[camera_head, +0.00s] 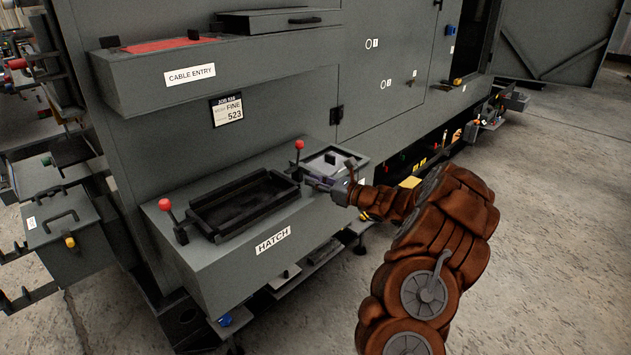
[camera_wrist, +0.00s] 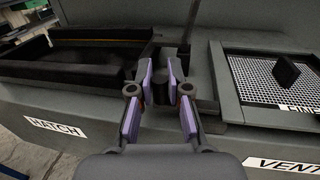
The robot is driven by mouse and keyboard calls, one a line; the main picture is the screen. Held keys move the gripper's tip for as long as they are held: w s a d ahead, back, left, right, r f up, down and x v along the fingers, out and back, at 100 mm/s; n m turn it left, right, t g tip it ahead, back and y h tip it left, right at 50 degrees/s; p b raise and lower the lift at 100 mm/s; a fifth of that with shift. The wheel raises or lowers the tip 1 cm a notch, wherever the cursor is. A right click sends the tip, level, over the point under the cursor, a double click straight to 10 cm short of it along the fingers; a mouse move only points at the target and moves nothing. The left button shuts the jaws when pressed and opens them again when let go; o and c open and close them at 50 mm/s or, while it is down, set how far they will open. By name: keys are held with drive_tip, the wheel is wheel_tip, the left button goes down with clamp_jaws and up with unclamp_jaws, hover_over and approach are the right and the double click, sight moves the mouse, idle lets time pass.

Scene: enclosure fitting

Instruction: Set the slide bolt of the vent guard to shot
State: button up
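The vent guard is a mesh panel (camera_wrist: 272,82) in a raised grey frame, with a dark upright tab (camera_wrist: 287,72) on it. It lies right of my gripper in the wrist view; in the head view its light panel (camera_head: 329,163) sits behind my gripper. My gripper (camera_head: 318,183) is over the narrow strip between the hatch and the vent guard. In the wrist view my fingertips (camera_wrist: 162,76) flank a small dark post (camera_wrist: 161,94), which looks very near both pads. Contact is unclear. I cannot tell if this post is the slide bolt's knob, nor the bolt's position.
The black hatch frame (camera_head: 196,216) lies left of my gripper, with red-knobbed levers (camera_head: 299,145) (camera_head: 165,205) at its ends. One lever's shaft (camera_wrist: 187,28) rises just beyond my fingers. The cable entry box (camera_head: 164,66) juts out above. Floor in front is clear.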

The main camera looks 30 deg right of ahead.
clamp_jaws()
drive_tip(key=shift+w+d+r+p, duration=0.15)
drive_tip(key=shift+w+d+p, duration=0.1)
drive_tip(key=shift+d+p, duration=0.55)
drive_tip(key=shift+w+d+r+p, duration=0.1)
drive_tip(key=shift+w+d+p, duration=0.25)
drive_tip(key=shift+d, duration=0.7)
drive_tip(key=shift+d+f+p, duration=0.1)
drive_tip(key=shift+d+p, duration=0.2)
drive_tip(key=shift+d, duration=0.3)
drive_tip(key=o, duration=0.5)
unclamp_jaws()
drive_tip(key=shift+d+f, duration=0.1)
drive_tip(key=shift+d, duration=0.05)
drive_tip(key=shift+o, duration=0.2)
